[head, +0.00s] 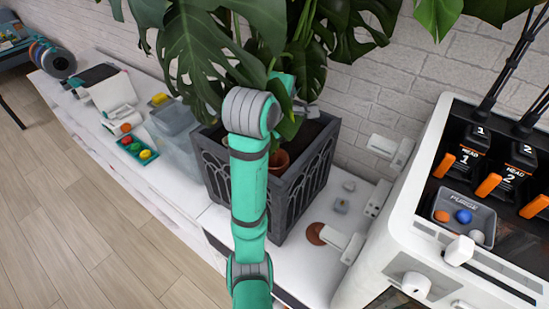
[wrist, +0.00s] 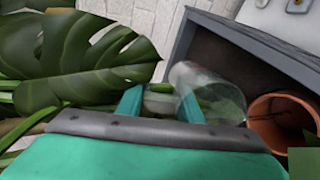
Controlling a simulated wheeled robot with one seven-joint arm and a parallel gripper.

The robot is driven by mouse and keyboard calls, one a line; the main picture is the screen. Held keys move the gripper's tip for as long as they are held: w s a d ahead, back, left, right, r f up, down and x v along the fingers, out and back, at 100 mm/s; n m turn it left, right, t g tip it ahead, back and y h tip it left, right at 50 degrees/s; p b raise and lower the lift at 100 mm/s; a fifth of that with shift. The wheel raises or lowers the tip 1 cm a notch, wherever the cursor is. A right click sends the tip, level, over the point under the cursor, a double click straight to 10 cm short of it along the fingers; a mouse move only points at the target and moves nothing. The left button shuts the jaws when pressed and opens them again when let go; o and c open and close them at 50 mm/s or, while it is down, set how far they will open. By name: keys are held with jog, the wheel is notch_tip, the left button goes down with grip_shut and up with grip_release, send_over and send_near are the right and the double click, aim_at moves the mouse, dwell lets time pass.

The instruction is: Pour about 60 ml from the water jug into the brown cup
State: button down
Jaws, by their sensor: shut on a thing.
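The water jug (wrist: 215,90) is a clear, see-through vessel in the wrist view. My gripper (wrist: 160,102) is shut on it, with the jug at and to the right of the fingers. It looks tilted toward the brown cup, but its water level cannot be made out. The brown cup (wrist: 283,112) is just right of the jug, its round rim facing the camera. In the head view the cup (head: 279,160) shows partly, behind my arm at the dark planter. My gripper (head: 285,88) is above the planter there, largely hidden by leaves and the arm; the jug cannot be made out.
The dark planter (head: 222,178) holds a big leafy plant (head: 262,28) that crowds my gripper. A white printer (head: 375,245) stands at right. Left of the planter are a clear bin (head: 178,145) and a green tray (head: 128,144). A brown disc (head: 316,234) lies in front.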

jog(key=shift+s+a+r+t, duration=0.15)
jog(key=shift+s+r+t, duration=0.25)
jog(key=shift+r+t, duration=0.15)
dwell(1.5)
jog(key=shift+w+d+f+g, duration=0.3)
jog(key=shift+w+f+g, duration=0.35)
jog(key=shift+g, duration=0.2)
jog(key=shift+w+d+g+y, duration=0.1)
jog(key=shift+w+g+y, duration=0.35)
jog(key=shift+g, duration=0.45)
jog(key=shift+s, duration=0.1)
jog(key=shift+w+d+f+g+y, duration=0.15)
jog(key=shift+w+g+y, duration=0.2)
jog(key=shift+g, duration=0.55)
dwell(0.9)
